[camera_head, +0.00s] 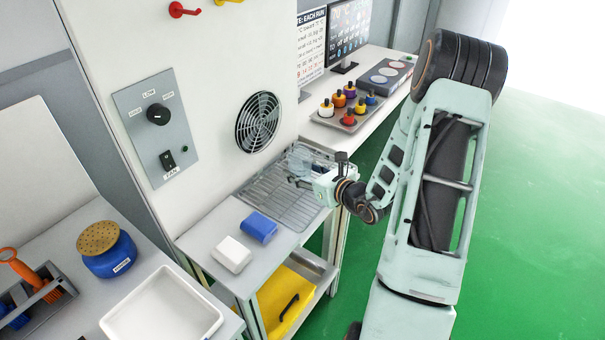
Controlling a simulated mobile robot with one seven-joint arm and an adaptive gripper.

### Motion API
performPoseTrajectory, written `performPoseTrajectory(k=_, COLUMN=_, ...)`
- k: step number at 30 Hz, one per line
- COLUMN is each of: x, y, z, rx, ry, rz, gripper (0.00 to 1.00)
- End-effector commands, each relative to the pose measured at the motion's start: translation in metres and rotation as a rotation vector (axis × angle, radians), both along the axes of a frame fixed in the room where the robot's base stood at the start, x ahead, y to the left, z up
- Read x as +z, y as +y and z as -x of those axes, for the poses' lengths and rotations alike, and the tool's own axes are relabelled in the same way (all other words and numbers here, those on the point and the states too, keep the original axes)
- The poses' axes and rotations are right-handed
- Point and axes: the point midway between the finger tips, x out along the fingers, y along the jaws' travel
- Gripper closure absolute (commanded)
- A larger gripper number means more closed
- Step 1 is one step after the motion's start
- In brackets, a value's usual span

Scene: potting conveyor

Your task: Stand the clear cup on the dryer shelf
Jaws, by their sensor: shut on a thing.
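My gripper (308,180) is at the wire dryer shelf (268,200), on the side of the rack nearer my arm. The clear cup (299,160) shows faintly at the gripper's tip, over the rack. My gripper is shut on the clear cup. The cup is see-through and small in this view, so I cannot tell whether its base touches the wires. My wrist hides part of the rack's right edge.
A fan grille (259,122) is in the white panel behind the rack. A blue block (259,227) and a white block (232,254) lie in front of it. A tray of small coloured bottles (346,112) stands beyond. A white basin (163,308) is at lower left.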

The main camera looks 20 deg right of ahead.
Motion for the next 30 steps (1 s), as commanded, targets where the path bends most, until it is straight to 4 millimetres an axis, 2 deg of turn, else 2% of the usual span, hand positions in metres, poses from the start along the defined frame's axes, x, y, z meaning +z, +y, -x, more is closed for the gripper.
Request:
performPoseTrajectory(k=9, x=-0.003, y=0.000, z=0.000, rx=0.001, ry=-0.001, rz=-0.001, gripper=0.84)
performPoseTrajectory(k=10, x=-0.003, y=0.000, z=0.000, rx=0.001, ry=0.000, rz=0.000, gripper=0.56)
performPoseTrajectory(k=15, x=-0.001, y=0.000, z=0.000, rx=0.001, ry=0.000, rz=0.000, gripper=0.39)
performPoseTrajectory(k=26, x=0.003, y=0.000, z=0.000, rx=0.000, ry=0.000, rz=0.000, gripper=0.39)
performPoseTrajectory(k=30, x=0.007, y=-0.007, z=0.018, rx=-0.003, ry=0.001, rz=0.000, gripper=0.39)
